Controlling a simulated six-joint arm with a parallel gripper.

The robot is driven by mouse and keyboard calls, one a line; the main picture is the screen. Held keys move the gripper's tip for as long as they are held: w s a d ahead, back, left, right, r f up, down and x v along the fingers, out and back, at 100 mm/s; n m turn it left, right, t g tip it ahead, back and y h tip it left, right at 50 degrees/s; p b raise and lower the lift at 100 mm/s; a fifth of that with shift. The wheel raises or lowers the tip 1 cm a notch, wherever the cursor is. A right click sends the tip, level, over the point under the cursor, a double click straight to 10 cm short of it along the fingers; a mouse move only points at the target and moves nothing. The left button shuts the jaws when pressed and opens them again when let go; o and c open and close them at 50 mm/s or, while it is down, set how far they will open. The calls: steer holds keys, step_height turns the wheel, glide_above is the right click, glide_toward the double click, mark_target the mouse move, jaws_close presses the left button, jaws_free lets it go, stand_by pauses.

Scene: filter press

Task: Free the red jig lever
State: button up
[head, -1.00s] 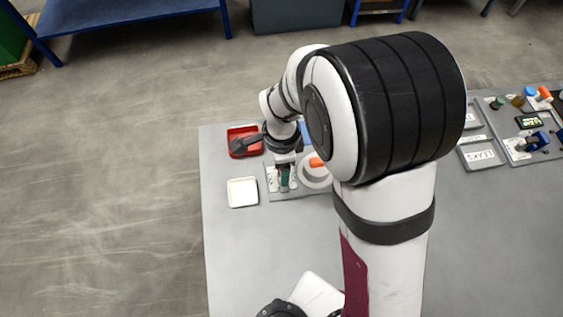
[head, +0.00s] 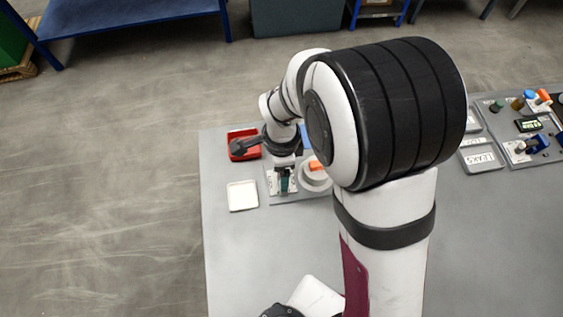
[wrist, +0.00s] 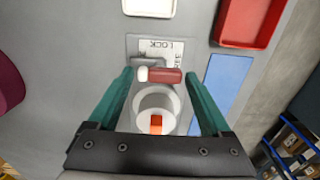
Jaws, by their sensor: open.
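The red jig lever (wrist: 168,76) shows in the wrist view with a pale tip at its left end. In the head view my gripper (head: 284,186) is over the jig plate (head: 274,195), and the lever is hidden.
A round grey part with an orange piece (wrist: 156,124) is between the fingers, nearer the palm. A red tray (wrist: 247,20), a white tray (wrist: 150,6) and a blue strip (wrist: 222,85) are close by. Labelled trays (head: 482,160) stand far right. Front table is clear.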

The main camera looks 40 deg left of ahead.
step_height(320, 180, up, 16)
steer(key=shift+f, duration=0.1)
steer(key=s+d+r+n+y, duration=0.1)
steer(key=d, duration=0.9)
steer(key=s+d+r+n, duration=0.1)
steer(key=s+d+r, duration=0.1)
steer(key=d, duration=0.8)
steer(key=s+d+f+n, duration=0.1)
steer(key=s+d+f, duration=0.1)
steer(key=s+d, duration=0.3)
steer(key=shift+s+f+n+y, duration=0.2)
steer(key=shift+s+n+y, duration=0.15)
steer(key=shift+s, duration=0.2)
